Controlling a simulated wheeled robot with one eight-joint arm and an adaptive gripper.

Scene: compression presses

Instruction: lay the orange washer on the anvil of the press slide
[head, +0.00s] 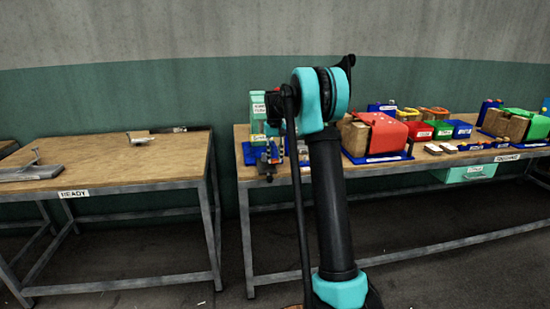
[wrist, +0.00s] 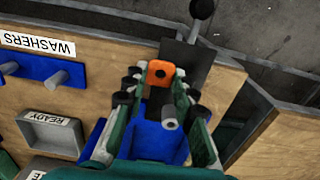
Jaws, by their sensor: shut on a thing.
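In the wrist view the orange washer (wrist: 160,73), a squarish piece with a dark hole, sits between the fingertips of my gripper (wrist: 161,82). The gripper is shut on it. Behind the washer lie a grey plate (wrist: 188,62) and a blue block (wrist: 155,139). A short grey cylinder (wrist: 169,117) shows between the fingers. I cannot tell which part is the anvil, or whether the washer touches anything. In the head view my gripper (head: 268,160) is small, over the left end of the middle table, beside a green and blue fixture (head: 257,107).
In the wrist view a black ball knob (wrist: 202,8) stands at the top. A blue rack labelled WASHERS (wrist: 42,70) and a grey tray labelled READY (wrist: 52,133) lie left. In the head view a red press (head: 383,132) stands right of my arm; the left table (head: 100,160) is mostly bare.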

